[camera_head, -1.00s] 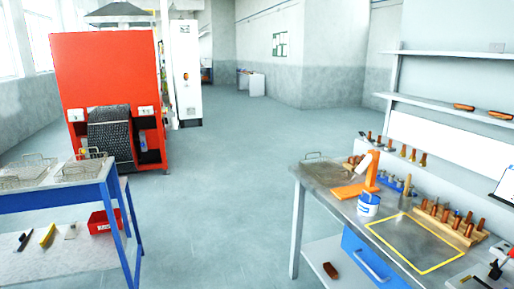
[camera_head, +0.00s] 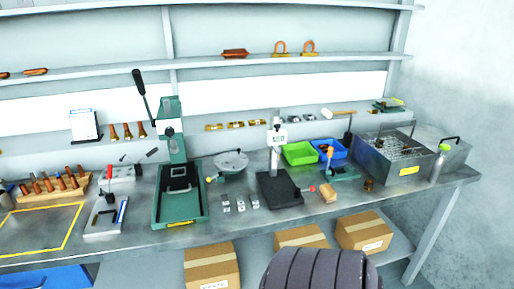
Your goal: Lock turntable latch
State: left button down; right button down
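A round grey disc on a low base, which looks like the turntable (camera_head: 231,160), sits on the workbench between the green press and the gauge stand. A small yellow knob (camera_head: 209,180) shows at its lower left, close to the green press. The latch is too small to make out, so I cannot tell its position. Neither of my grippers is in view. A dark ribbed part at the bottom edge looks like one of my own arm links.
The green lever press (camera_head: 172,160) stands left of the disc, and a gauge stand with a black base (camera_head: 278,188) stands right of it. Small metal blocks (camera_head: 240,204) lie in front. Green (camera_head: 299,153) and blue bins, a metal tank (camera_head: 382,160) and a bottle stand further right. Cardboard boxes (camera_head: 211,268) sit below.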

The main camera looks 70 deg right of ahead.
aim_at(209, 179)
jog(key=z, duration=1.85)
